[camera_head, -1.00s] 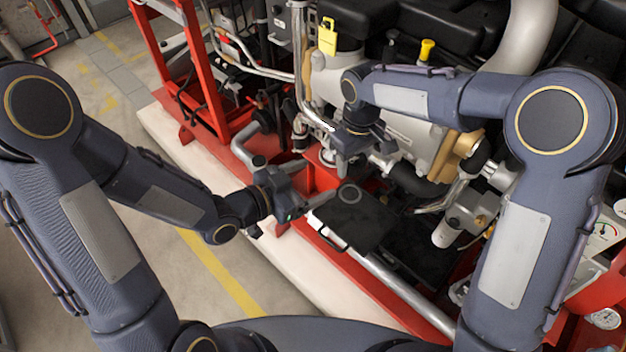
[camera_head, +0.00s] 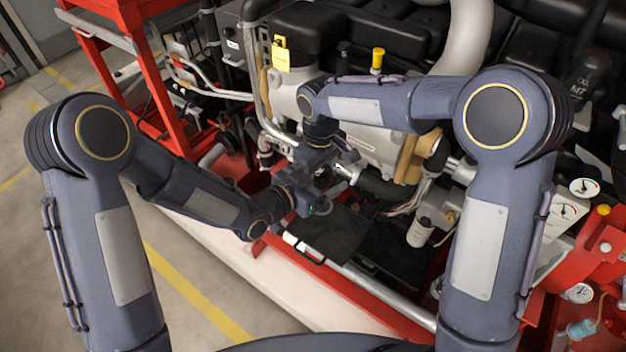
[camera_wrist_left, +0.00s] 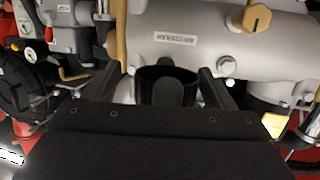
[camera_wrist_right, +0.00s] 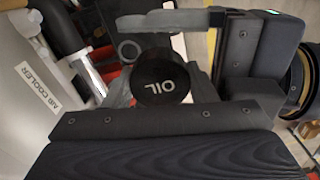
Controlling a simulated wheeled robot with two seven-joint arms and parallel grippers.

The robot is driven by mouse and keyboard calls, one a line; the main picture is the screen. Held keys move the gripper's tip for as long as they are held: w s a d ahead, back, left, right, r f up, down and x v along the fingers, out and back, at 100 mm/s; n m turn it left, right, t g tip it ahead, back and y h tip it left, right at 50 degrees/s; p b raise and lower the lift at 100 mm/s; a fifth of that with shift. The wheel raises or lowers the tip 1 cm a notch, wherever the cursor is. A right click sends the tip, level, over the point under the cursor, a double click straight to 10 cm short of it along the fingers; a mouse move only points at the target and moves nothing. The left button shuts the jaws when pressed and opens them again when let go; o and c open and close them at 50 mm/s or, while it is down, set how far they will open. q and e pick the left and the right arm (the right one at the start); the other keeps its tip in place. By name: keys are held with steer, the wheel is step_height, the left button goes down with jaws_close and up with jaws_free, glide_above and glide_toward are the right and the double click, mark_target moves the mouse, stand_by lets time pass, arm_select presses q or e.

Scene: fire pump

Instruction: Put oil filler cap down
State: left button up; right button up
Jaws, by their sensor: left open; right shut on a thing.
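The oil filler cap (camera_wrist_right: 162,78) is a round black cap marked OIL. In the right wrist view it sits between the fingers of my right gripper (camera_wrist_right: 165,88), which is shut on it. In the head view this gripper (camera_head: 322,165) is beside the engine's grey side, and the cap cannot be made out. My left gripper (camera_head: 318,203) is open, close below the right one. Its body shows at the right of the right wrist view. In the left wrist view, a dark rounded thing shows between its fingers (camera_wrist_left: 162,85); I cannot tell whether it is the cap.
A flat black plate (camera_head: 325,236) lies below the grippers, by the red frame rail and a silver pipe (camera_head: 385,292). The grey engine housing with a yellow cap (camera_head: 378,58) and a black hose (camera_head: 385,188) is close behind. Gauges (camera_head: 565,211) stand at right.

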arm_select(q)
steer(key=shift+d, duration=0.1)
steer(key=c, duration=0.9)
steer(key=shift+c, duration=0.8)
arm_select(e)
steer(key=o, duration=1.4)
steer(key=shift+c, duration=0.2)
steer(key=shift+o, duration=0.3)
steer(key=shift+a, duration=0.15)
